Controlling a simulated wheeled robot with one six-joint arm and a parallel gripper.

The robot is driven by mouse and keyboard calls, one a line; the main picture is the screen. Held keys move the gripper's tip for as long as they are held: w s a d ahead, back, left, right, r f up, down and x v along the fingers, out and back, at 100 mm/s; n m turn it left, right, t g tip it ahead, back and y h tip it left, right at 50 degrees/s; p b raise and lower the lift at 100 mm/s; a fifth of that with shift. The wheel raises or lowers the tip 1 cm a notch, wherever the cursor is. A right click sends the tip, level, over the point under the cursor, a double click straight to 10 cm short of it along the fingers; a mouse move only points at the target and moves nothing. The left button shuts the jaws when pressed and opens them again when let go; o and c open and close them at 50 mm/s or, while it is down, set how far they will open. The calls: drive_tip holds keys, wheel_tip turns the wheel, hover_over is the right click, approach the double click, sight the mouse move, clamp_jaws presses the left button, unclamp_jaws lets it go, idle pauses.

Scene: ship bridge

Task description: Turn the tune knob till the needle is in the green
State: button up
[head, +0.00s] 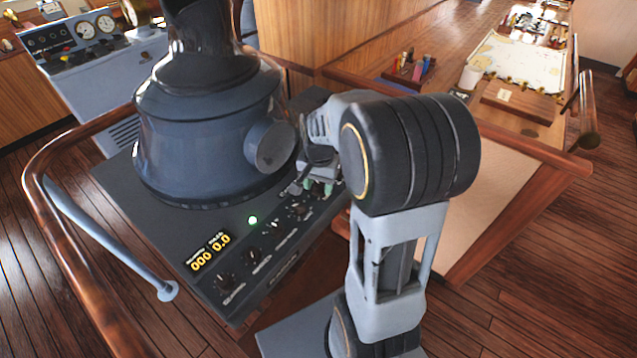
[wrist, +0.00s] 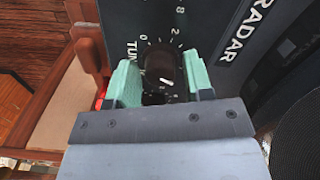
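The tune knob (wrist: 163,70) is black with a white pointer line and a numbered scale around it, under lettering partly covered by a finger. In the wrist view, the two green fingertips of my gripper (wrist: 162,80) stand on either side of it. I cannot tell whether they touch it. In the head view, my gripper (head: 312,187) is at the far right end of the radar console's (head: 225,283) knob row, and the tune knob is mostly hidden there. I cannot make out a needle or a green band in either view.
The console has several other knobs (head: 254,255), a lit green lamp (head: 252,220) and an amber readout (head: 210,252). The large dark radar hood (head: 205,130) stands close beside my gripper. A wooden rail (head: 70,135) rounds the console. A chart table (head: 515,70) is at the back right.

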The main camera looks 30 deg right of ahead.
sight(319, 184)
drive_tip(key=c, duration=0.7)
drive_tip(key=n, duration=0.5)
drive_tip(key=shift+n+b, duration=0.3)
drive_tip(key=shift+b, duration=0.05)
drive_tip(key=o, duration=0.9)
drive_tip(key=shift+o, duration=0.2)
drive_tip(key=shift+r, duration=0.1)
wheel_tip(319, 184, up, 14)
drive_tip(key=shift+b, duration=0.3)
drive_tip(key=shift+w, duration=0.1)
